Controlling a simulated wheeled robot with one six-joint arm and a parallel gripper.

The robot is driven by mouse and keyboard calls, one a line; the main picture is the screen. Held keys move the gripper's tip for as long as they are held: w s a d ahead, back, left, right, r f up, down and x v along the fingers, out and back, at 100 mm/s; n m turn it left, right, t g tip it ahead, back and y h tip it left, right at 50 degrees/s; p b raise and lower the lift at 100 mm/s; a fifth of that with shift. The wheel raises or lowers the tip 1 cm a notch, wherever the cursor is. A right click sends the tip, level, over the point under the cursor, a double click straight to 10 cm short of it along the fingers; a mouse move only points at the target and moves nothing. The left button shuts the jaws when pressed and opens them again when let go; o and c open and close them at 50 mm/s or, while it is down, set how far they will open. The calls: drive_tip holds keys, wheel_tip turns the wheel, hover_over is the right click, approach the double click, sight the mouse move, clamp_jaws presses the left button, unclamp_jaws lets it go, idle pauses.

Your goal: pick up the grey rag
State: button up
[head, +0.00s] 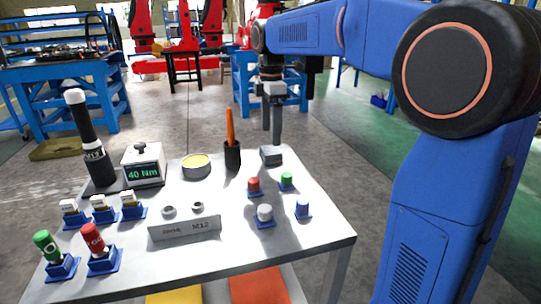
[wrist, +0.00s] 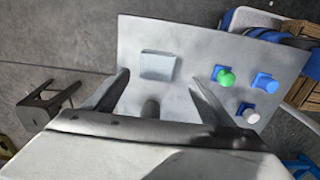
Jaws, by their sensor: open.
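The grey rag (head: 271,155) is a small folded block lying flat near the back right edge of the white table. In the wrist view the rag (wrist: 158,66) shows as a pale grey square, unobstructed. My gripper (head: 271,138) points down just above the rag in the head view. In the wrist view my gripper's (wrist: 159,79) two fingers are spread apart, with the rag between and slightly beyond their tips. Nothing is held.
A dark cup (head: 232,157) with an orange-handled tool stands left of the rag. A red cap (head: 254,184) and a green cap (head: 287,179) on blue bases stand in front. A round tin (head: 196,167) and a torque display (head: 143,167) are farther left.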

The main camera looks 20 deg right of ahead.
sight(270, 150)
drive_tip(key=shift+w+f, duration=0.2)
drive_tip(key=shift+f, duration=1.35)
drive_tip(key=shift+w+f, duration=0.15)
drive_tip(key=shift+f, duration=1.35)
drive_tip(key=shift+c, duration=0.4)
drive_tip(key=c, duration=1.2)
drive_tip(key=shift+r, duration=0.15)
